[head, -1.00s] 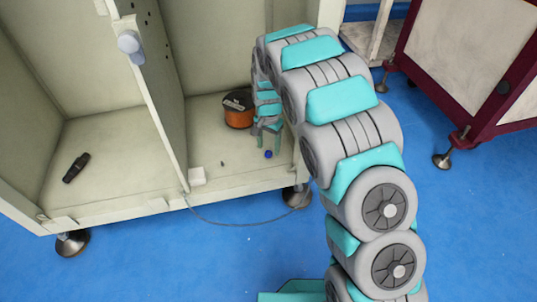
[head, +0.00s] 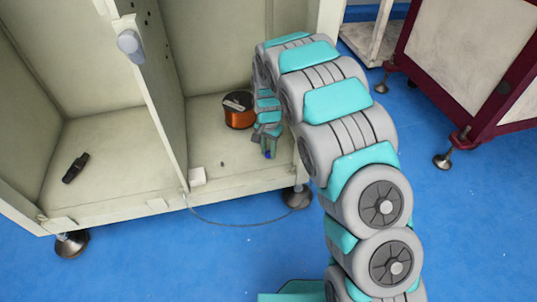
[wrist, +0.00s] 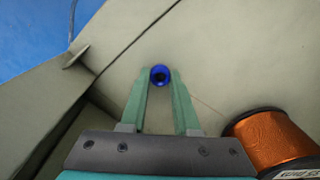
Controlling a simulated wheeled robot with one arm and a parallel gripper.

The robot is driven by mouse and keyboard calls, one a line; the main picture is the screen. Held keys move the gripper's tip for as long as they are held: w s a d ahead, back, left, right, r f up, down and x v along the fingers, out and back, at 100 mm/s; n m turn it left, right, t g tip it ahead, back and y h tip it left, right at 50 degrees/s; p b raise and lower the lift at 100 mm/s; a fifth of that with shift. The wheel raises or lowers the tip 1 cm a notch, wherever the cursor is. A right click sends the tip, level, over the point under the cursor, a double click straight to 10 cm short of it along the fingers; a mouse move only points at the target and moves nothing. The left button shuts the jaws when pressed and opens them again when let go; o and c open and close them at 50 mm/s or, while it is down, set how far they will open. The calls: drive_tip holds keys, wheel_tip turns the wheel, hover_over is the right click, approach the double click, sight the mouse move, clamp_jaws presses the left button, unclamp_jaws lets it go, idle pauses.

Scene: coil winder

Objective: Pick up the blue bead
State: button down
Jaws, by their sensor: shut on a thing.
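The blue bead (wrist: 160,75) sits between the tips of my gripper (wrist: 160,82) in the wrist view. It is a small round blue piece with a dark hole facing the camera. Both green fingers touch its sides, so my gripper is shut on it. In the head view the bead (head: 268,155) shows as a small blue spot at the fingertips of my gripper (head: 269,152), low in the right compartment of the cabinet. I cannot tell whether the bead still touches the compartment floor.
A spool of orange wire (head: 239,110) stands just behind my gripper, and close on the right in the wrist view (wrist: 275,140). The cabinet's divider (head: 160,100) rises to the left. A black object (head: 75,168) lies in the left compartment.

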idle(0.4)
wheel_tip(320, 180, up, 10)
drive_tip(key=shift+p, duration=0.45)
